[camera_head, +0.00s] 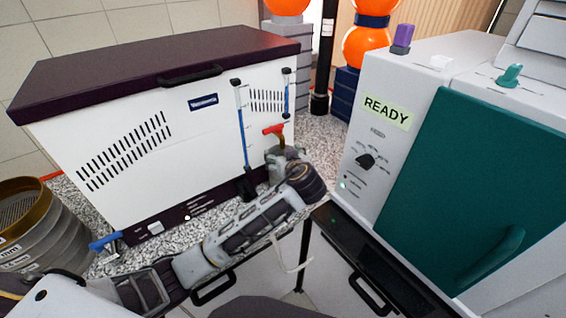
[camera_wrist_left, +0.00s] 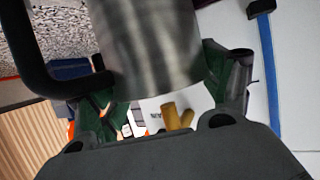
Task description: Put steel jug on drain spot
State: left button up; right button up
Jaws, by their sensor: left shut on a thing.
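The steel jug (camera_wrist_left: 150,45) fills the upper middle of the left wrist view as a shiny metal cylinder. Its black handle (camera_wrist_left: 45,75) is at the left of that view. The green fingers of my left gripper (camera_wrist_left: 160,85) lie on both sides of the jug and are shut on it. In the head view my left gripper (camera_head: 287,160) is at the front right corner of the white cabinet, just below a tap with a red handle (camera_head: 274,129). My wrist hides most of the jug there. I cannot make out the drain spot. My right gripper is not in view.
The white cabinet (camera_head: 140,110) with a dark lid stands at the left, with blue-marked gauge tubes on its front. A grey machine (camera_head: 383,115) marked READY, with a teal door (camera_head: 480,190), stands at the right. Sieves (camera_head: 40,235) are at the far left. Speckled counter shows between the machines.

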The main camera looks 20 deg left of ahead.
aim_at(274, 178)
pick_arm(q)
jog(key=shift+w+a, duration=0.1)
jog(key=shift+w, duration=0.05)
jog(key=shift+f+p, duration=0.4)
jog(key=shift+f, duration=1.5)
jog(key=o, duration=1.5)
jog(key=shift+c, duration=0.2)
jog(key=shift+r, duration=0.15)
